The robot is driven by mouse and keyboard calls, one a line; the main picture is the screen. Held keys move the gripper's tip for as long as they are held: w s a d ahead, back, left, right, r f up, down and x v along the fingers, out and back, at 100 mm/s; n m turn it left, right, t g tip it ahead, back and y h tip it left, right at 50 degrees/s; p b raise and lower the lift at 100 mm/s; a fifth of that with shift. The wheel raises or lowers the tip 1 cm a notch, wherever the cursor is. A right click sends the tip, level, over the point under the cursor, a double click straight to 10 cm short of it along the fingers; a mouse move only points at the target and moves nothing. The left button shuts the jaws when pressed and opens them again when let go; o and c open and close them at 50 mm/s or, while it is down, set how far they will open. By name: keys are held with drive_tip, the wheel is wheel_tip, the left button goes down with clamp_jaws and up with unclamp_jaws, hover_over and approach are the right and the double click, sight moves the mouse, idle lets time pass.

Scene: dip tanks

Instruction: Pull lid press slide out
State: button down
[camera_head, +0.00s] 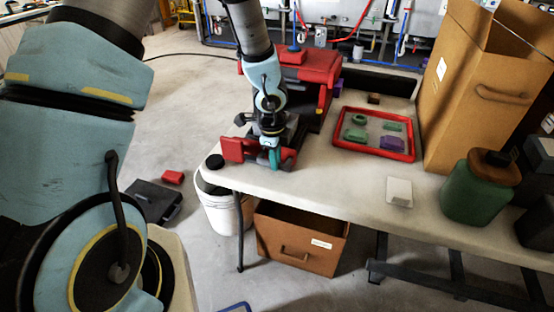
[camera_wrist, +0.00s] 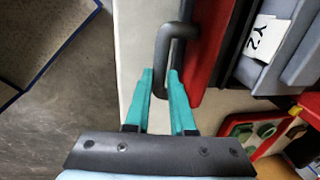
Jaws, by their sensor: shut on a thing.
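The lid press (camera_head: 318,72) is a red machine at the left end of the table. Its red slide (camera_head: 233,149) sits low at the front, with dark parts around it. In the wrist view the red slide (camera_wrist: 207,50) has a dark grey bar handle (camera_wrist: 178,32) on its left side. My gripper (camera_wrist: 163,76) has teal fingers on either side of the handle's near end and is shut on it. In the head view my gripper (camera_head: 273,158) is at the front of the press, and my arm hides part of the machine.
A red tray (camera_head: 410,156) with green and purple pieces lies right of the press. A white bucket (camera_head: 219,208) and a brown box (camera_head: 297,257) are below the table edge.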

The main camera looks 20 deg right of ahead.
idle(0.3)
drive_tip(key=c, duration=0.8)
unclamp_jaws()
drive_tip(key=shift+o, duration=0.2)
wheel_tip(320, 180, up, 11)
drive_tip(key=s+a+p, duration=0.1)
drive_tip(key=p, duration=0.1)
drive_tip(key=shift+s+a+f+p, duration=0.15)
drive_tip(key=shift+s+f+p, duration=0.1)
drive_tip(key=shift+p, duration=0.15)
drive_tip(key=shift+a+r, duration=0.1)
drive_tip(key=a+r+n, duration=0.4)
drive_tip(key=a+n, duration=0.8)
drive_tip(key=a, duration=0.2)
drive_tip(key=a+r+n+y, duration=0.1)
drive_tip(key=a+r+n, duration=0.4)
drive_tip(key=a+n, duration=0.8)
drive_tip(key=shift+a+r, duration=0.2)
drive_tip(key=shift+a, duration=0.65)
